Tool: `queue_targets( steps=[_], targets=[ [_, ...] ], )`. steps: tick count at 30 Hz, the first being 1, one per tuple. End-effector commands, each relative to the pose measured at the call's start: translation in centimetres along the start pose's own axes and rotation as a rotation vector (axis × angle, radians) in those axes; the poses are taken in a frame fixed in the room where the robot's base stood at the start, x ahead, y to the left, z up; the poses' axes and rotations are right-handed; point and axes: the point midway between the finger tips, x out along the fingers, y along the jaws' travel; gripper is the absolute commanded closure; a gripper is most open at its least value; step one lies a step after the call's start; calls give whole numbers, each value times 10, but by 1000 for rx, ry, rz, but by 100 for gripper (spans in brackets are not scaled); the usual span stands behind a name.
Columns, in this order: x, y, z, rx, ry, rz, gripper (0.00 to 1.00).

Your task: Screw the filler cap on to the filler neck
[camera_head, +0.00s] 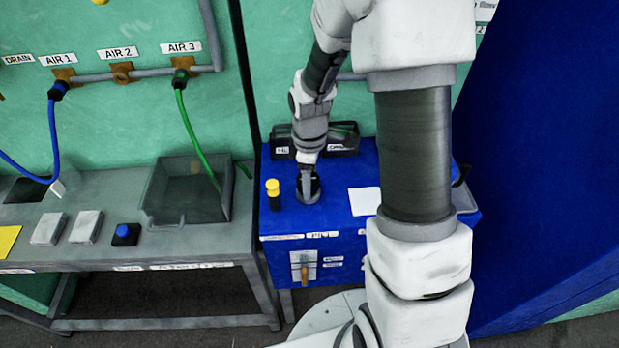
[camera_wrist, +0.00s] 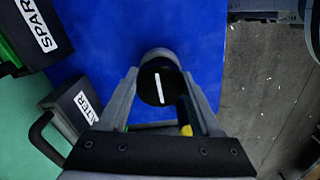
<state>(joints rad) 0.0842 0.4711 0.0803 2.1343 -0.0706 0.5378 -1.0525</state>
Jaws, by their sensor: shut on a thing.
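The filler cap (camera_wrist: 162,84) is a round black disc with a white line across its top. It sits between the two fingers of my gripper (camera_wrist: 160,92), which is shut on it. In the head view my gripper (camera_head: 310,180) points down at the blue cabinet top. A grey round filler neck (camera_head: 309,199) stands there directly under the fingers. In the wrist view a grey rim (camera_wrist: 158,53) shows just behind the cap, which covers the opening. I cannot tell whether the cap touches the neck or how far its thread is engaged.
A yellow-topped black post (camera_head: 273,193) stands close left of my gripper on the blue cabinet (camera_head: 335,190). Dark labelled bins (camera_head: 341,140) are behind it, and a white sheet (camera_head: 365,201) lies to the right.

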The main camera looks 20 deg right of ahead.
Motion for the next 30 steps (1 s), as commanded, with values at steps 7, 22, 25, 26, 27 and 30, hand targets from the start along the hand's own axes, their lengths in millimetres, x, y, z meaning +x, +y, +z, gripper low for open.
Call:
queue_targets(
  steps=[7, 22, 25, 26, 27, 30],
  targets=[
    [8, 0, 0, 0, 0, 0, 98],
    [11, 0, 0, 0, 0, 0, 0],
    [11, 0, 0, 0, 0, 0, 0],
    [10, 0, 0, 0, 0, 0, 0],
    [8, 0, 0, 0, 0, 0, 0],
    [-1, 1, 0, 1, 1, 2, 0]
  ],
)
